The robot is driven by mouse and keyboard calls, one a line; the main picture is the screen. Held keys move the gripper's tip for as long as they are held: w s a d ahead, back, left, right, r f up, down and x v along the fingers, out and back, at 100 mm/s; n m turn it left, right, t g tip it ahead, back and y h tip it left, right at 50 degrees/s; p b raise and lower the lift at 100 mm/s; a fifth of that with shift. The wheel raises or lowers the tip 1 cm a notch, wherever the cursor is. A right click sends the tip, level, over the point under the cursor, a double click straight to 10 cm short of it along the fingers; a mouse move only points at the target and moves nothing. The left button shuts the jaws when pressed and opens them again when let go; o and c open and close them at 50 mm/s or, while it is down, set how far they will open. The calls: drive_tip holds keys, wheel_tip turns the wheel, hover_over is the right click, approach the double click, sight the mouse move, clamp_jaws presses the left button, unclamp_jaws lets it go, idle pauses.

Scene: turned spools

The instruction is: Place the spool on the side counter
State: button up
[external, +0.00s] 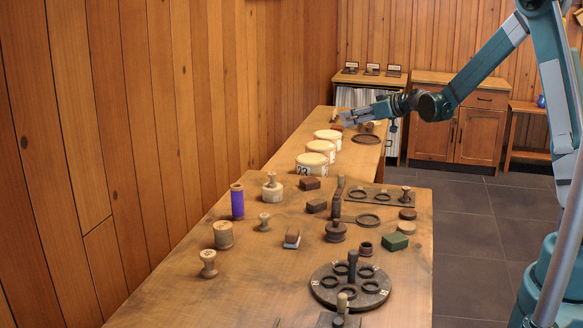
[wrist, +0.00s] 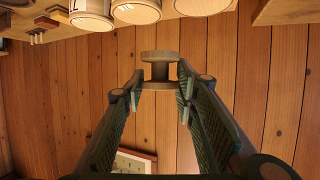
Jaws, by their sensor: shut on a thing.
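My gripper (external: 346,118) is at the far end of the long wooden counters, above the farther counter top (external: 297,146). In the wrist view my gripper (wrist: 159,90) is shut on a small brown-grey spool (wrist: 160,70), with a fingertip on either side of its waist. The wider flange of the spool sticks out beyond the fingertips. In the external view the held spool (external: 336,116) is small, and its details cannot be made out. I cannot tell which surface is the side counter.
Pale round tubs (external: 316,164) line the farther counter's left side, near a dark ring (external: 367,139). The near bench (external: 170,293) carries several spools, blocks, a purple spool (external: 237,200) and a dark round ring tray (external: 322,297). A wooden cabinet (external: 470,132) stands at the back.

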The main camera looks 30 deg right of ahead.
drive_tip(key=d+h, duration=0.1)
drive_tip(key=d, duration=0.4)
wheel_tip(320, 180, down, 10)
drive_tip(key=shift+w+a+f+m, duration=0.2)
drive_tip(key=shift+w+m, duration=0.15)
drive_tip(key=shift+m, duration=0.05)
drive_tip(key=shift+f, duration=0.1)
drive_tip(key=shift+f+b, duration=0.8)
drive_tip(key=shift+f, duration=2.2)
drive_tip(key=shift+f+b, duration=0.5)
drive_tip(key=shift+f, duration=1.4)
drive_tip(key=shift+f, duration=0.15)
